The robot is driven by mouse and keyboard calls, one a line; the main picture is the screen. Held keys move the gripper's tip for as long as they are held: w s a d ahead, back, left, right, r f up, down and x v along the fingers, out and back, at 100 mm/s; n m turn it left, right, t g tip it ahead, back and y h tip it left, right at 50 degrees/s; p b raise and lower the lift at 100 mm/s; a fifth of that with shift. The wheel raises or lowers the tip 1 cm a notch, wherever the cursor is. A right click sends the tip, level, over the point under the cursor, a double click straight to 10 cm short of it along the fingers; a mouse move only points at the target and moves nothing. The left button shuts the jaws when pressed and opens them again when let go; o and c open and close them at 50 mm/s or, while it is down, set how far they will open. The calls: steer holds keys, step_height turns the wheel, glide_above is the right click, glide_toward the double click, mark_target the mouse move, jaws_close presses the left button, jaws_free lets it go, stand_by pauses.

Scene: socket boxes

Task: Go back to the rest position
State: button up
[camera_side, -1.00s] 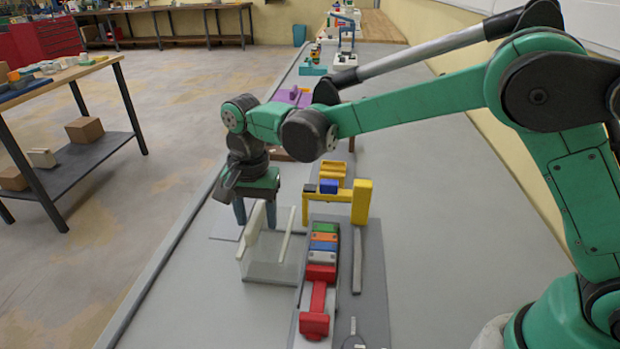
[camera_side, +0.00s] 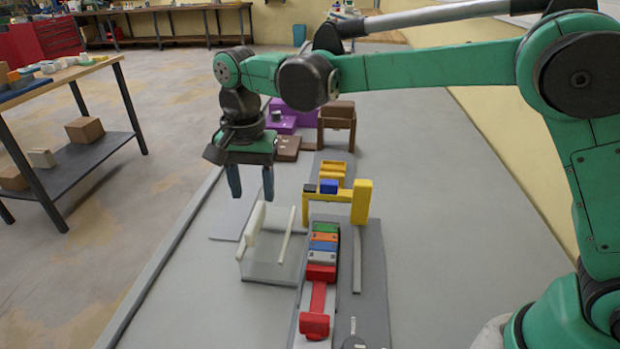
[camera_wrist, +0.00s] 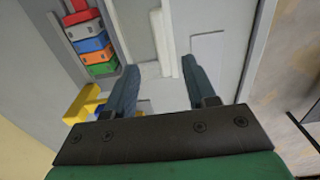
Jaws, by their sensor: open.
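My gripper (camera_side: 251,184) is open and empty. In the side view it hangs with its fingers pointing down, above the far end of the clear tray with pale rails (camera_side: 268,268). In the wrist view the two blue-grey fingers of my gripper (camera_wrist: 155,78) are spread wide apart with nothing between them. My arm reaches across the table from the right.
A row of coloured boxes (camera_side: 324,245) lies in a channel, with a red pusher (camera_side: 317,305) at its near end. A yellow gantry (camera_side: 361,203) holding a blue block (camera_side: 328,186) stands behind. Brown (camera_side: 337,112) and purple (camera_side: 283,122) fixtures stand further back. The table's left side is clear.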

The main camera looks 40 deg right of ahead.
steer(key=s+d+r+n+t, duration=0.1)
steer(key=s+d+n+t, duration=0.6)
steer(key=s+d, duration=0.6)
steer(key=shift+d+r+n, duration=0.2)
steer(key=shift+d+n, duration=0.6)
steer(key=shift+n, duration=0.2)
